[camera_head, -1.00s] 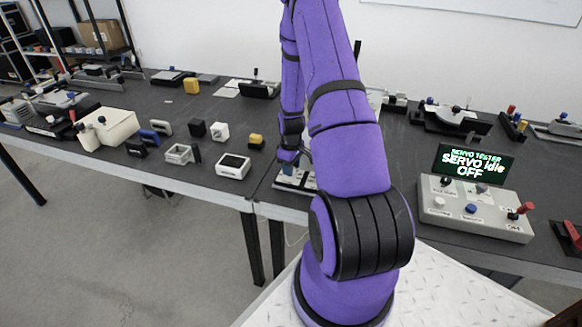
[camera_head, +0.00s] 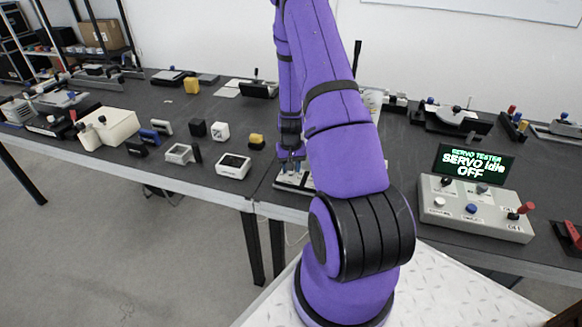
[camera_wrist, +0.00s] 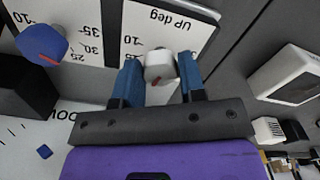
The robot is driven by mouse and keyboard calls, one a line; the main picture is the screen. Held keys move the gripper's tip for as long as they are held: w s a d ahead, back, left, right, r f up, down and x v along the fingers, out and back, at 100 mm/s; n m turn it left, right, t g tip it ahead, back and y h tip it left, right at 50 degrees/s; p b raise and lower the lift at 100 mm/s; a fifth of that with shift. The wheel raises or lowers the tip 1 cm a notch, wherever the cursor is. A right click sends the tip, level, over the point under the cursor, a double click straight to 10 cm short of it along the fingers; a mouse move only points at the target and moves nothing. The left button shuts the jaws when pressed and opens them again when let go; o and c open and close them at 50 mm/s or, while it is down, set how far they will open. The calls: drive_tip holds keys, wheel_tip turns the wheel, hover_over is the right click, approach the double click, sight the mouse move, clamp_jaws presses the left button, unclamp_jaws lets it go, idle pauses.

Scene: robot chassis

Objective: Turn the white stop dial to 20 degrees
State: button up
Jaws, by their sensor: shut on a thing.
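The white stop dial (camera_wrist: 158,63) has a red pointer mark and sits on a white scale plate (camera_wrist: 195,33) marked "UP deg". A blue dial (camera_wrist: 42,44) with a red mark sits on a neighbouring scale to the left. In the head view my gripper (camera_head: 291,165) is low over the panel (camera_head: 291,184), mostly behind my arm.
A white box with a dark screen (camera_head: 233,166) stands left of the panel. A grey servo tester (camera_head: 475,222) is on the right, its display (camera_head: 473,164) reading "SERVO idle OFF". Several small blocks and fixtures lie on the dark table. My arm hides the table's middle.

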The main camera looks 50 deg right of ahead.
drive_tip(key=shift+m, duration=0.6)
drive_tip(key=o, duration=0.9)
wheel_tip(320, 180, up, 11)
drive_tip(key=shift+f, duration=0.1)
idle(0.7)
